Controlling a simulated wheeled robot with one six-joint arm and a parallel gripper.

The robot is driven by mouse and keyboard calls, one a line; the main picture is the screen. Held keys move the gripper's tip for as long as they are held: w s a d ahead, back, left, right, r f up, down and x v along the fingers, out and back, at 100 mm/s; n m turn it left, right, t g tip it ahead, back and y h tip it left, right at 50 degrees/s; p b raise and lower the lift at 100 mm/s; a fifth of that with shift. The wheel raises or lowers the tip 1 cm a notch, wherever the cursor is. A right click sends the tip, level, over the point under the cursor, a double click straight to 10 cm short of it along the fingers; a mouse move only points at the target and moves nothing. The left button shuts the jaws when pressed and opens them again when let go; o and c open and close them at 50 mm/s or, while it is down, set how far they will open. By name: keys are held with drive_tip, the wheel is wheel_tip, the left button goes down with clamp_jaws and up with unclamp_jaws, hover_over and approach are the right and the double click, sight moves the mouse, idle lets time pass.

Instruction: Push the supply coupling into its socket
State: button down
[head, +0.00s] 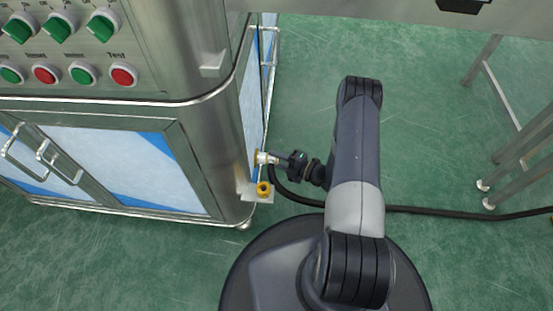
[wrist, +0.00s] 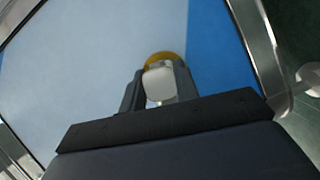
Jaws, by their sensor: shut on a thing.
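My gripper (head: 277,160) is shut on the supply coupling (head: 263,158), a pale metal piece, right beside the cabinet's side wall. In the wrist view the coupling (wrist: 160,84) shows as a rounded light end between the two dark fingers (wrist: 159,97). A yellow ring (wrist: 158,57) shows just behind the coupling, partly hidden by it; it looks like the socket on the panel. In the head view a small brass-coloured part (head: 256,156) shows at the wall, in line with the coupling. I cannot tell how far the coupling is inside it.
A yellow ring-shaped fitting (head: 263,189) sits on a pale bracket (head: 255,197) at the cabinet's lower corner, below my gripper. A black hose (head: 430,209) runs across the green floor from near the coupling. The steel cabinet (head: 120,150) stands left, table legs (head: 510,130) right.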

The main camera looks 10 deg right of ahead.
drive_tip(key=shift+a, duration=0.15)
idle(0.5)
drive_tip(key=c, duration=1)
unclamp_jaws()
drive_tip(key=p+v, duration=0.3)
drive_tip(key=v, duration=0.7)
drive_tip(key=shift+s+d, duration=0.2)
drive_tip(key=shift+d, duration=0.15)
drive_tip(key=shift+r, duration=0.1)
drive_tip(key=b+x, duration=0.3)
drive_tip(key=x, duration=0.8)
drive_tip(key=shift+s+d, duration=0.1)
drive_tip(key=shift+d, duration=0.1)
